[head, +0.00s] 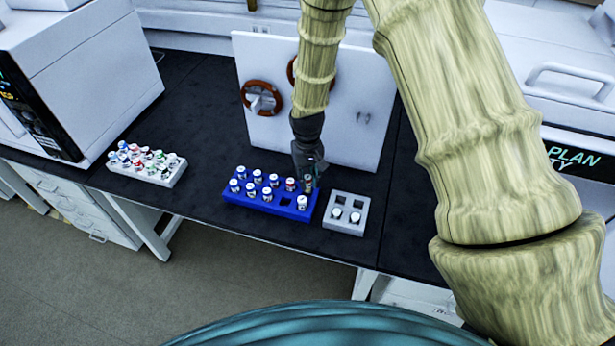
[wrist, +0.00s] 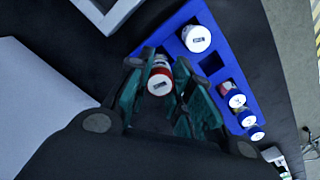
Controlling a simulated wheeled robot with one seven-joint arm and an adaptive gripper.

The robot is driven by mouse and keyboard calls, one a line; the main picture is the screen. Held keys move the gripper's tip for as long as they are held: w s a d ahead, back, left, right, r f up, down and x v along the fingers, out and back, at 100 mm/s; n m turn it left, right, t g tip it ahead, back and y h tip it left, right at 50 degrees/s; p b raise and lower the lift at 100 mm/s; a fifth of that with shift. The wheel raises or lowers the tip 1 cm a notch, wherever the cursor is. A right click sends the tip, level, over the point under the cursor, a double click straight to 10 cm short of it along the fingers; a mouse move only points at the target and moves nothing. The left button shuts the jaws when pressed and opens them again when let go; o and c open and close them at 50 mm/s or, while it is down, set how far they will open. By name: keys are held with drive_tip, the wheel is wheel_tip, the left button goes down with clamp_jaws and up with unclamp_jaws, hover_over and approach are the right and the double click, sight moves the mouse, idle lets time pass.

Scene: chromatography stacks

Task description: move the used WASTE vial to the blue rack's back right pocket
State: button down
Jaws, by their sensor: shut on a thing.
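My gripper (head: 311,172) is shut on a vial with a white cap and a red band, held upright between the fingers (wrist: 160,92). The held vial (wrist: 160,82) is at the back right corner of the blue rack (head: 243,201), where its cap shows small in the head view (head: 308,179). The fingers hide the pocket under it, so I cannot tell whether its base is inside the pocket or just above it. The blue rack also shows in the wrist view (wrist: 180,52). The label on the held vial is too small to read.
Several white-capped vials fill most of the blue rack; one front-row pocket (head: 285,201) is empty. A grey rack (head: 345,226) with two vials stands close on the right. A white rack (head: 150,173) of vials is at left. A white panel (head: 347,110) stands behind.

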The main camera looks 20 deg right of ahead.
sight(308, 184)
drive_tip(key=shift+f+b, duration=0.7)
drive_tip(key=shift+f, duration=0.95)
idle(0.5)
drive_tip(key=c, duration=0.8)
unclamp_jaws()
drive_tip(key=shift+r, duration=0.1)
drive_tip(key=shift+r+p, duration=2.35)
drive_tip(key=shift+r, duration=1.1)
